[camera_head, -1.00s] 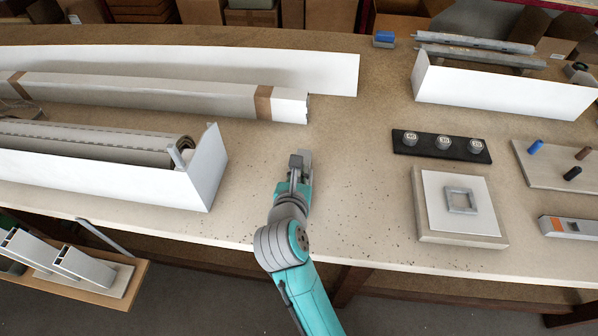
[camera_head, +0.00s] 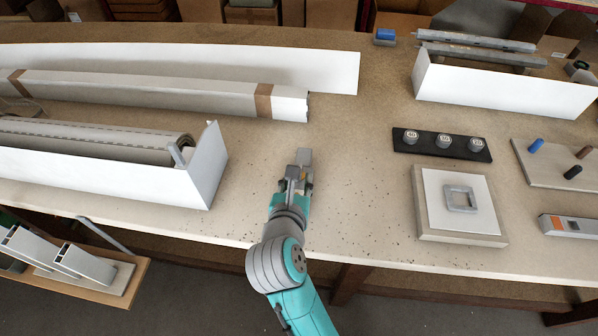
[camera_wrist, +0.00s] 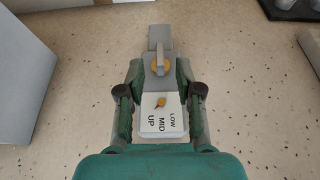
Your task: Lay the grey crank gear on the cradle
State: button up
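A grey block-shaped device, which I take as the crank gear (camera_wrist: 160,50), lies between the fingers of my gripper (camera_wrist: 159,75) in the wrist view. It has brass-coloured knobs, a small lever and a white label reading LOW, MID, UP. My fingers close on both its sides. In the head view my gripper (camera_head: 292,182) is over the middle of the bench, and the device's grey end (camera_head: 304,157) sticks out beyond it. A grey square frame on a white plate, possibly the cradle (camera_head: 461,208), stands to the right, apart from my gripper.
A black strip with three round labelled weights (camera_head: 443,142) lies behind the frame. A board with coloured pegs (camera_head: 556,172) is farther right. A white open box with a roller (camera_head: 100,180) stands left. Speckled bench between gripper and frame is clear.

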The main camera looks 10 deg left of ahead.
jog(key=v, duration=0.7)
jog(key=shift+s, duration=0.25)
jog(key=shift+r, duration=0.1)
jog(key=s+d+t+h, duration=0.15)
jog(key=d+h, duration=0.45)
jog(key=d, duration=0.9)
jog(key=s+d+r+n+t+h, duration=0.1)
jog(key=s+d+r+n+t, duration=0.2)
jog(key=s+d+n+t, duration=0.7)
jog(key=s+f+n+g+y, duration=0.3)
jog(key=s+f+n+g, duration=0.2)
jog(key=s+n, duration=0.4)
jog(key=s+a+f+n+g+y, duration=0.1)
jog(key=s+f+n+g+y, duration=0.3)
jog(key=n, duration=1.3)
jog(key=s+f+g, duration=0.1)
jog(key=s+f, duration=0.3)
jog(key=s, duration=0.1)
jog(key=shift+a, duration=0.25)
